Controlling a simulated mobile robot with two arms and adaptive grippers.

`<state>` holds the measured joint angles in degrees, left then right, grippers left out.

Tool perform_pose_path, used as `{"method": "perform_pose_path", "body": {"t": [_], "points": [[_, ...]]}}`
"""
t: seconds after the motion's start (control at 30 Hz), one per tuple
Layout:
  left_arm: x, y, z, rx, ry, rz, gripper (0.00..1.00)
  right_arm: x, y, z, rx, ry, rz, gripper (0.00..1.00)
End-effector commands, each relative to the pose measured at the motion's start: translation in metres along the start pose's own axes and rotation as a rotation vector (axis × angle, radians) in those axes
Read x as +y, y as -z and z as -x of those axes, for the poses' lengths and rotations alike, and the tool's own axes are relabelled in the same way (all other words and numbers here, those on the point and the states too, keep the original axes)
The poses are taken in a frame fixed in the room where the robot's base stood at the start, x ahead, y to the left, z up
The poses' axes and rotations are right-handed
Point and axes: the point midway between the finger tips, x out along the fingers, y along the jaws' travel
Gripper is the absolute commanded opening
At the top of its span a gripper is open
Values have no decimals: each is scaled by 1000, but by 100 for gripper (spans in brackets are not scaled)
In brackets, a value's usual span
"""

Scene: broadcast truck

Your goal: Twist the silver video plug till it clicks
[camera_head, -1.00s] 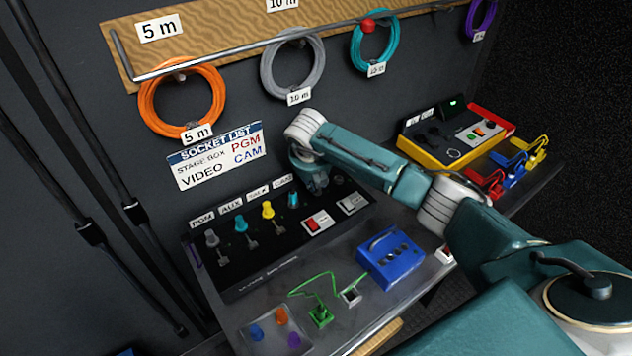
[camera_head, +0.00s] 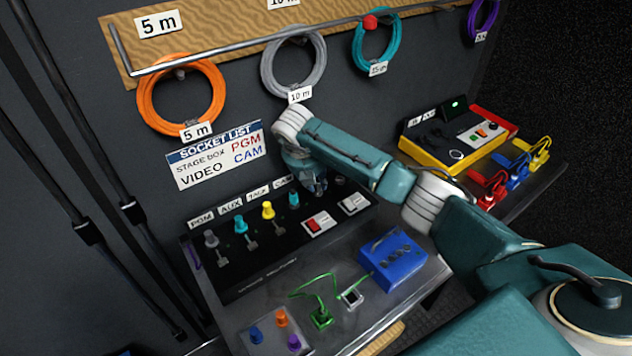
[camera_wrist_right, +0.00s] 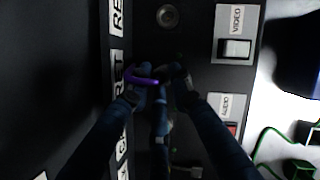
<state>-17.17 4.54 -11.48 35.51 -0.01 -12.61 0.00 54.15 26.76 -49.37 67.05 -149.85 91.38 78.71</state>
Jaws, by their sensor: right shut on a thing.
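My right gripper (camera_head: 318,187) is at the far right end of the black socket panel (camera_head: 262,282), beyond the labelled row of plugs. In the right wrist view its fingers (camera_wrist_right: 157,75) are closed around a dark, mostly hidden thing at the panel face, which I take to be the silver video plug. A thin purple band (camera_wrist_right: 147,79) shows across the fingertips. The plug's silver body and how it sits in its socket cannot be made out. The video switch (camera_wrist_right: 236,48) is just right of the fingers. My left gripper is not in view.
Grey, teal and yellow plugs (camera_head: 267,210) stand in the panel to the left. A red switch (camera_head: 317,223) is in front of the gripper. Cable coils hang above.

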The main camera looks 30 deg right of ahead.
Motion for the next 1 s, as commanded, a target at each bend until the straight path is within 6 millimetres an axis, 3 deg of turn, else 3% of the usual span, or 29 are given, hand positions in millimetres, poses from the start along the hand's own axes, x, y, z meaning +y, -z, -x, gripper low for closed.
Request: {"method": "perform_pose_path", "body": {"t": [0.03, 0.07, 0.17, 0.57, 1.0], "points": [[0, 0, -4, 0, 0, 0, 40, 0, 0, -2, -2, 10, -20, 1], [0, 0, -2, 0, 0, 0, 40, -1, -1, -1, -2, 11, -21, 24], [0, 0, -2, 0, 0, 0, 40, -1, -1, -1, -2, 10, -19, 42], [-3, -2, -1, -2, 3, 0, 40, 0, -1, 8, -2, 7, -17, 42], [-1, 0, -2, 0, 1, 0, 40, 1, -2, 94, -4, 6, -17, 42]]}}
